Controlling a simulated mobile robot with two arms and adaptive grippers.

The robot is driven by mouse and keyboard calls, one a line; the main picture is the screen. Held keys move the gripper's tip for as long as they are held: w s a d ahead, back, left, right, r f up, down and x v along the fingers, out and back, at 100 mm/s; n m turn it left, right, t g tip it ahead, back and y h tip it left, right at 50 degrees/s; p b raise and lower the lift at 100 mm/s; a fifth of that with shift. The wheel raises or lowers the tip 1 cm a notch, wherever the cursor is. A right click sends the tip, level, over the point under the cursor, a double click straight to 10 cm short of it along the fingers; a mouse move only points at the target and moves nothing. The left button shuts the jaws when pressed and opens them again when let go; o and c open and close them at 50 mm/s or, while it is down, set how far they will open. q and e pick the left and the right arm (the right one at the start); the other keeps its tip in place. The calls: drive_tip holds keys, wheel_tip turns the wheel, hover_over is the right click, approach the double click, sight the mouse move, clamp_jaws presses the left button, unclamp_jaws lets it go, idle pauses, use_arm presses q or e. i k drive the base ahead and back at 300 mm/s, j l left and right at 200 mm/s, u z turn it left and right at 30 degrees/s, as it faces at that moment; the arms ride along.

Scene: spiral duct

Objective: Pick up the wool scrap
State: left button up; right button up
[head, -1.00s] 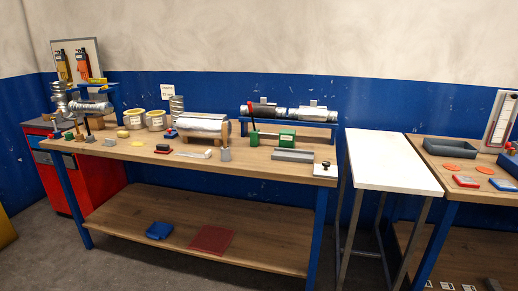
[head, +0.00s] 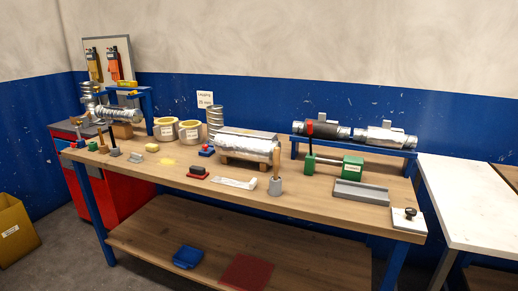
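A small flat yellow patch, which looks like the wool scrap (head: 167,162), lies on the wooden top of the long workbench (head: 330,208), left of the middle. A pale yellowish block (head: 152,147) sits just behind and to its left. A red and black tool (head: 198,171) lies to its right. Nothing covers the patch. Neither of my grippers is in the head view.
A foil-wrapped duct (head: 248,146) on a wooden cradle and two wrapped rolls (head: 190,131) stand behind the patch. Upright brushes and small tools crowd the left end. A cardboard box (head: 14,232) stands on the floor at left. Bare wood lies along the bench's front.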

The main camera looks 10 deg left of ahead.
sight(150, 147)
drive_tip(key=j+u, duration=0.15)
drive_tip(key=j, duration=0.2)
drive_tip(key=i+j+u, duration=0.15)
drive_tip(key=j, duration=0.25)
drive_tip(key=j+u, duration=0.1)
drive_tip(key=j, duration=0.25)
drive_tip(key=i+j+u, duration=0.15)
drive_tip(key=j, duration=0.2)
drive_tip(key=i+j, duration=0.45)
drive_tip(key=j+u, duration=0.05)
drive_tip(key=j, duration=0.1)
